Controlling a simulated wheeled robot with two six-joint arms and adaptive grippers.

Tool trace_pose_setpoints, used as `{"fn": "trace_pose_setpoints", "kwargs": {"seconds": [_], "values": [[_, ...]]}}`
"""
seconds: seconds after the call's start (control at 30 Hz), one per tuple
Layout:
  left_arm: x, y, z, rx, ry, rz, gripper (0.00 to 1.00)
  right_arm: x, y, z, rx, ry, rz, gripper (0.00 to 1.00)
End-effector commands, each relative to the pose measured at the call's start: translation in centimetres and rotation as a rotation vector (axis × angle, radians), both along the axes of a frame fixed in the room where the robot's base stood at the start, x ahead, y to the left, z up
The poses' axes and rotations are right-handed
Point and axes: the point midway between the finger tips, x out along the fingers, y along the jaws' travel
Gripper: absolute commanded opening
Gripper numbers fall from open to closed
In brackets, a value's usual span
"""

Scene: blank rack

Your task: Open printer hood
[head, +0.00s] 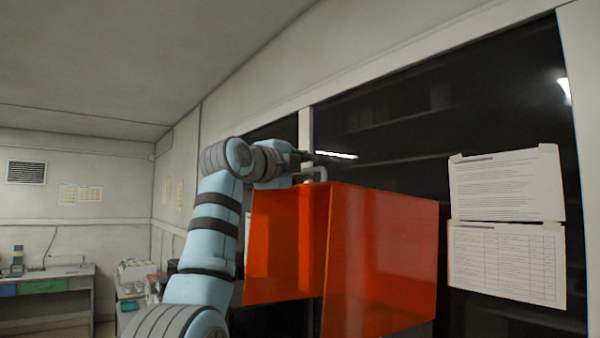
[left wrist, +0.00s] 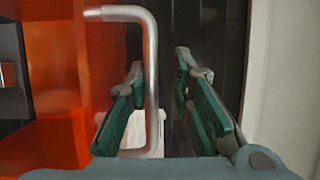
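The printer hood (head: 385,255) is a glossy orange, box-like cover right of centre in the head view. How far it is open I cannot tell. It also fills the left of the left wrist view (left wrist: 60,130). A silver bar handle (head: 318,172) sits at its top edge, and its C-shaped bar (left wrist: 152,85) is large in the left wrist view. My left gripper (head: 303,158) is at the handle. In the left wrist view its green-padded fingers (left wrist: 160,75) are apart, with the bar between them in the picture, nearer the left finger. Contact is unclear. My right gripper is out of view.
Dark glass panes (head: 400,130) stand behind the hood, with two paper sheets (head: 507,230) at right. A desk (head: 45,285) and a cluttered side table (head: 135,285) are at the far left. Open floor space shows little.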

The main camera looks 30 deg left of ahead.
Motion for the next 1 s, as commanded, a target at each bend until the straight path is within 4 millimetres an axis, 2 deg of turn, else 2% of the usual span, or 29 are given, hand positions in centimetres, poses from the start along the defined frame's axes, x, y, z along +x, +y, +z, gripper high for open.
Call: {"fn": "trace_pose_setpoints", "kwargs": {"seconds": [0.4,0.53,0.67,0.9,1.0], "values": [[0.0,0.3,-0.4,0.000,0.010,0.004,0.18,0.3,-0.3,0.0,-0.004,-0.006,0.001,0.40],[-0.9,0.4,-0.4,-0.001,0.008,0.004,0.18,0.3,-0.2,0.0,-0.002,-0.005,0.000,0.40],[-3.3,0.6,-0.5,0.001,0.005,0.006,0.18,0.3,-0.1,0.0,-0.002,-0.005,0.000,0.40],[-9.9,1.0,-0.8,0.000,0.004,0.007,0.18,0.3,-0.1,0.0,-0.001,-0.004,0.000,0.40],[-11.5,1.1,-0.9,-0.001,0.004,0.006,0.18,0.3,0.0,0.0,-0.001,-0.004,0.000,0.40]]}}
